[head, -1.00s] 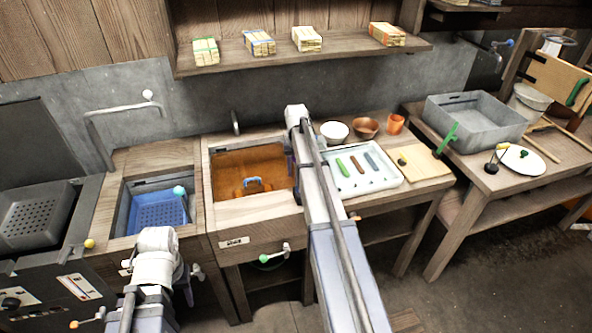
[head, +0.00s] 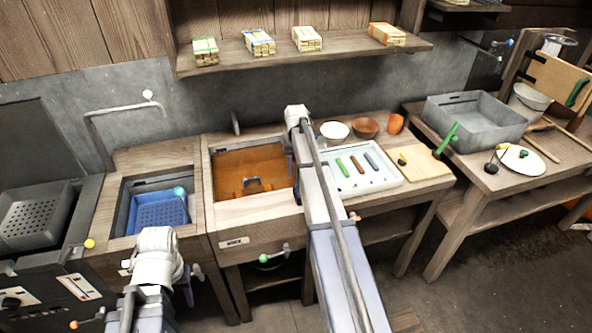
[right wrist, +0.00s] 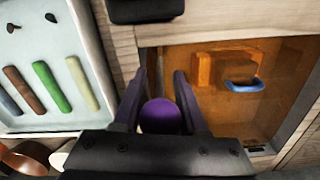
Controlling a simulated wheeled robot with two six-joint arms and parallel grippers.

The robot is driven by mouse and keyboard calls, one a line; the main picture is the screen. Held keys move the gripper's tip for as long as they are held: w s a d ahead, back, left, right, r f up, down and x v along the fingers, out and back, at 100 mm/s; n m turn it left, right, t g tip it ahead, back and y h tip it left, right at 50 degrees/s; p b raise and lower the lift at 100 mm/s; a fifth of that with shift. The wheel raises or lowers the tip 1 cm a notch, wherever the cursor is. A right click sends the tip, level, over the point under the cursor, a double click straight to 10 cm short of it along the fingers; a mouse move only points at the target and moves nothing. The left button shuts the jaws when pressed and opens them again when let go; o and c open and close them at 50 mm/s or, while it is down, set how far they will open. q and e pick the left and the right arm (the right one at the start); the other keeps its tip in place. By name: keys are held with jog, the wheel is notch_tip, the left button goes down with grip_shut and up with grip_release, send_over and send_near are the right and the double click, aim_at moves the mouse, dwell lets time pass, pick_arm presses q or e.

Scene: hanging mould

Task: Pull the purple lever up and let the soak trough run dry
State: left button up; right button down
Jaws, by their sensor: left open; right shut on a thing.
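The soak trough (head: 222,207) is a wooden-rimmed basin left of the middle in the head view, with amber-brown liquid (head: 232,163) in it. A block with a blue handle (head: 251,183) sits in the liquid; both also show in the right wrist view (right wrist: 244,86). My right gripper (right wrist: 160,98) is shut on the round purple knob of the lever (right wrist: 160,117), beside the trough. In the head view my right arm hides most of the lever. My left gripper (head: 157,246) is open in front of the blue basin; its fingertips are hard to see.
A blue perforated basket (head: 160,210) sits in the basin left of the trough. A white tray (head: 385,186) with several coloured sticks stands right of my right arm. A green-knobbed lever (head: 285,246) sticks out below the trough. A grey tub (head: 478,118) stands far right.

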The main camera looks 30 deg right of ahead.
notch_tip(320, 180, up, 4)
jog(key=p, duration=0.4)
jog(key=shift+r, duration=0.25)
jog(key=shift+w+d+f, duration=0.1)
jog(key=shift+w+f, duration=0.05)
jog(key=c, duration=0.7)
grip_release()
jog(key=shift+r, duration=0.2)
jog(key=shift+o, duration=1.1)
jog(key=shift+f, duration=0.1)
notch_tip(320, 180, up, 8)
jog(key=p, duration=0.8)
jog(key=shift+s+f, duration=0.2)
